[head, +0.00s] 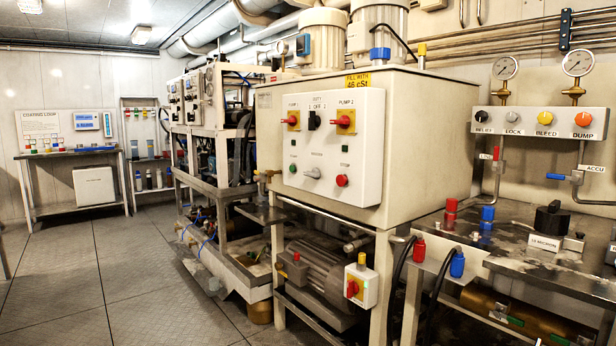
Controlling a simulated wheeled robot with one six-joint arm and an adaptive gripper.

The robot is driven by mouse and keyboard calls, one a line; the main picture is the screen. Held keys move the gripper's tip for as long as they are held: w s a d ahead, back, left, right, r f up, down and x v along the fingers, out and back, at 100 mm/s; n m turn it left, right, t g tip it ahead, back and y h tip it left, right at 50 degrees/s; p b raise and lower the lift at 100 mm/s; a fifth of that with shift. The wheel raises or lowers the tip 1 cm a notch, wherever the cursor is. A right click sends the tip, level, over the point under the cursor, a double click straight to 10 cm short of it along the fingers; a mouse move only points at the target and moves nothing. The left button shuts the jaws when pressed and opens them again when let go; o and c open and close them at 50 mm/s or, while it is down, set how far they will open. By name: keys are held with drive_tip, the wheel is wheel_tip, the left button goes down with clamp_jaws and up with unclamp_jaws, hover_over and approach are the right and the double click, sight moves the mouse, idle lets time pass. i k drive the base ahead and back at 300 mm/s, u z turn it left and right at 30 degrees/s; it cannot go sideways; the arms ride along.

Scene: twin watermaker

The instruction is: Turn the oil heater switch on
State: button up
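A white control panel (372,150) is on the front of the cream oil tank cabinet (430,130). It carries a red rotary switch on yellow under "PUMP 1" (291,120), a black selector (314,120) marked "DUTY", and another red-on-yellow switch under "PUMP 2" (345,121). Below are a green button (293,168), a grey knob (312,172) lying roughly sideways, and a red button (341,180). My gripper is not in view.
A small box with a red-on-yellow switch (352,289) is mounted low on the frame near a motor (322,270). At right are a bench (520,235) with fittings and a valve panel (530,122) below two gauges. Open floor (110,270) lies at left.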

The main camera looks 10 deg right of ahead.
sight(314, 175)
drive_tip(key=u, duration=0.55)
drive_tip(key=i, duration=0.85)
drive_tip(key=z, duration=0.25)
